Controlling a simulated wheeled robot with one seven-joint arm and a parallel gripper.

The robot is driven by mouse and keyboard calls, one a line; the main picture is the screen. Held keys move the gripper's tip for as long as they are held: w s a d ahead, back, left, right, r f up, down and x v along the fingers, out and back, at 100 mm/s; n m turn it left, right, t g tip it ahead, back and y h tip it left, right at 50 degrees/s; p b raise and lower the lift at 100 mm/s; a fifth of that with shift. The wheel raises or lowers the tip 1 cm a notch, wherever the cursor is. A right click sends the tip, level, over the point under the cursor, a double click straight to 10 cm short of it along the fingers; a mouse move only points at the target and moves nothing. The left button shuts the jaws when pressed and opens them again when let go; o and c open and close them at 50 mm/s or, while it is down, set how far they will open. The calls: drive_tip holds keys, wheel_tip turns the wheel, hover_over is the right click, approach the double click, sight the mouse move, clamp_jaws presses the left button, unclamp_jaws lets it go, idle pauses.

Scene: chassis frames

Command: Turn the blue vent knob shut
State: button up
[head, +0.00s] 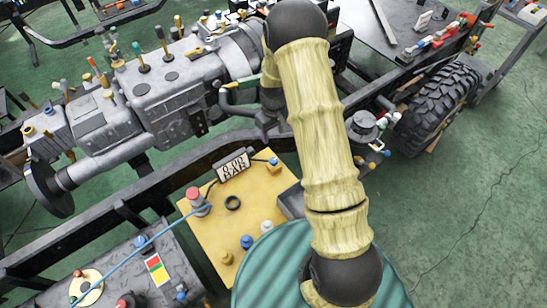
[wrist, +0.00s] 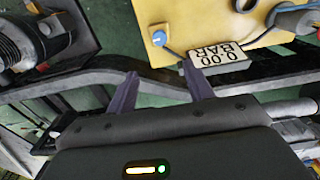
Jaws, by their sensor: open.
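A yellow panel (head: 208,230) lies at the middle of the head view. A blue knob (head: 273,161) sits near its far right corner, beside a "0.00 BAR" display (head: 234,167). That knob (wrist: 158,38) shows in the wrist view too, left of the upside-down display (wrist: 215,62). Another blue knob (head: 247,241) stands lower on the panel. No label tells me which is the vent knob. My gripper (wrist: 158,70) is open, its two fingers apart and empty. In the wrist view, the knob appears just beyond the fingertips, apart from them. The head view hides my gripper behind the arm.
A red knob (head: 194,196) with a blue hose, a black ring (head: 232,202) and a yellow knob (head: 227,258) share the panel. A dark chassis rail (wrist: 95,77) runs under my fingers. A grey gearbox (head: 175,90) and a tyre (head: 435,108) flank the area.

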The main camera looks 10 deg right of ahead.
sight(274, 160)
wheel_tip(274, 160, down, 16)
drive_tip(key=p, duration=0.3)
drive_tip(key=shift+r+p, duration=0.1)
drive_tip(key=shift+p, duration=0.2)
drive_tip(key=c, duration=1)
